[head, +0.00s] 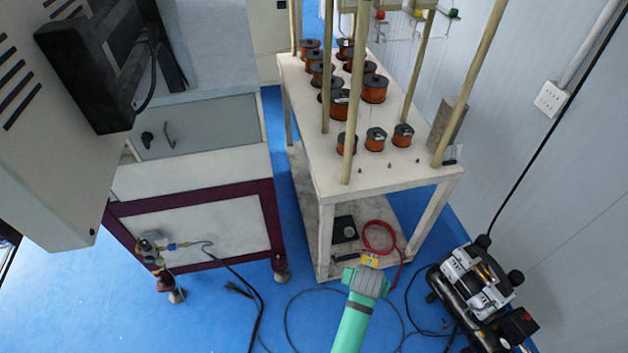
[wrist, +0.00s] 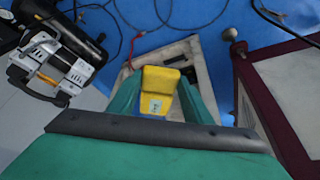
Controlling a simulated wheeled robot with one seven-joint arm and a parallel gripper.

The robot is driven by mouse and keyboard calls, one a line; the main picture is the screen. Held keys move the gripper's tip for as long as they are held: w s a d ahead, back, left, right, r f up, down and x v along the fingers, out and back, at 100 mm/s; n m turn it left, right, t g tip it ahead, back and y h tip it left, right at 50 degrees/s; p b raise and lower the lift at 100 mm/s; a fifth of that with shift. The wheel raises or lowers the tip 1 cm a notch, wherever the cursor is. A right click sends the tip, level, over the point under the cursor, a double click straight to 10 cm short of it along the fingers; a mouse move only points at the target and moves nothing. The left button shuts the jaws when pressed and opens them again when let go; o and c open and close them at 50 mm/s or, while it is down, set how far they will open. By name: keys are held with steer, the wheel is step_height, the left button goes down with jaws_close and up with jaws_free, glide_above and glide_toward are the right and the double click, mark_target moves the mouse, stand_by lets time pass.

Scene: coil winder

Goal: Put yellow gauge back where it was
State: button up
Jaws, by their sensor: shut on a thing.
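The yellow gauge (wrist: 160,79) is between the two green fingers of my gripper (wrist: 158,96) in the wrist view. It has a small white label and a blue lower part. My gripper is shut on it. I cannot tell whether the gauge touches the shelf.
The lower shelf holds a black box (head: 345,229) and a coiled red cable (head: 379,237). Several copper spools stand on the rack's top. A compressor (head: 478,285) stands at right, a white and maroon machine (head: 203,225) at left. Black cables cross the blue floor (head: 225,320).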

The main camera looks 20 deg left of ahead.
steer(key=w+a+r+n, duration=0.1)
steer(key=w+a+r, duration=0.2)
steer(key=r, duration=0.3)
steer(key=w+a+r+n+y, duration=0.1)
steer(key=w+a+r, duration=0.15)
steer(key=r, duration=0.25)
steer(key=w+a+r+n, duration=0.1)
steer(key=w+a+r, duration=0.15)
steer(key=r, duration=0.35)
steer(key=a+r+n+y, duration=0.2)
steer(key=a+r+n, duration=0.25)
steer(key=r, duration=0.95)
steer(key=shift+m+g, duration=0.3)
steer(key=shift+m, duration=0.05)
steer(key=w+a+f, duration=0.2)
steer(key=w+f, duration=0.1)
steer(key=w, duration=0.1)
steer(key=w+a+f, duration=0.2)
steer(key=w+f, duration=0.1)
steer(key=w, duration=0.1)
steer(key=w+a+f, duration=0.2)
steer(key=w+f, duration=0.1)
steer(key=w, duration=0.1)
steer(key=shift+a+f, duration=0.15)
steer(key=shift+f, duration=0.1)
steer(key=shift+w+f, duration=0.1)
steer(key=shift+f, duration=0.1)
steer(key=shift+w+f, duration=0.15)
steer(key=shift+f, duration=1.5)
steer(key=shift+f, duration=0.2)
